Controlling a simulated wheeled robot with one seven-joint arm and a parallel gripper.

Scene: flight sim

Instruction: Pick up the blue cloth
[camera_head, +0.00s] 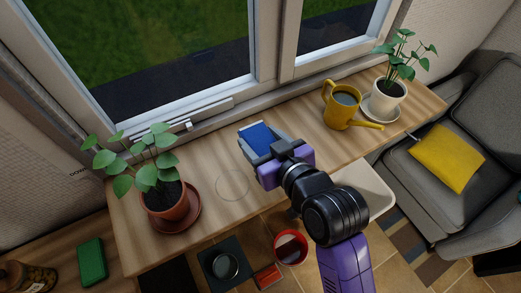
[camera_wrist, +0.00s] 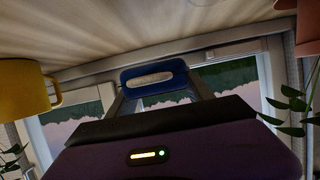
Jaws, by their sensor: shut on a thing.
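The blue cloth (camera_head: 258,136) is a small, flat blue piece at the end of my arm, over the window-side wooden table. My gripper (camera_head: 260,143) is shut on it, with a grey finger on either side. In the wrist view the cloth (camera_wrist: 143,74) shows as a blue band around a pale oval, between the fingers of my gripper (camera_wrist: 158,86). I cannot tell how far the cloth is above the wood.
A yellow watering can (camera_head: 341,105) and a white-potted plant (camera_head: 384,100) stand to the right on the table (camera_head: 215,155). A terracotta-potted plant (camera_head: 165,200) stands left. The window (camera_head: 190,85) is close behind. A red cup (camera_head: 291,248) is below the front edge.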

